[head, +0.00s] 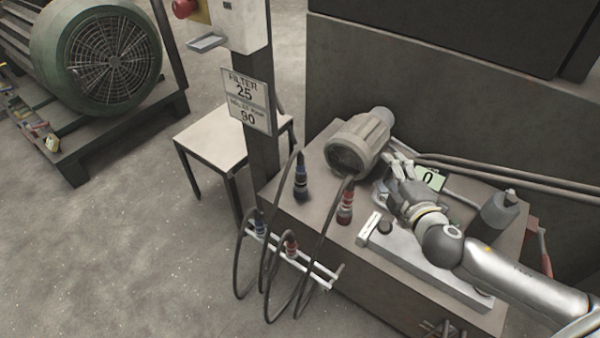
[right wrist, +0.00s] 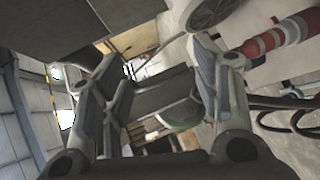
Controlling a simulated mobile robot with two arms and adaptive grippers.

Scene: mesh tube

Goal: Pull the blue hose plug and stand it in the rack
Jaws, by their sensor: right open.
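A blue hose plug (head: 302,182) stands upright on the grey cabinet top, with a dark hose rising from it. A second blue plug (head: 260,225) sits at the white rail rack (head: 318,272) on the cabinet's front side. My right gripper (head: 396,168) is open beside the small motor, to the right of the blue plugs and apart from them. In the right wrist view its two fingers (right wrist: 158,85) are spread with nothing clearly held between them. My left gripper is out of view.
A red plug (head: 345,206) stands right of the upper blue one; another red plug (head: 291,245) is at the rack. Dark hoses loop in front of the cabinet. A small motor (head: 362,142), a sign post (head: 246,98) and a grey cylinder (head: 498,212) stand nearby.

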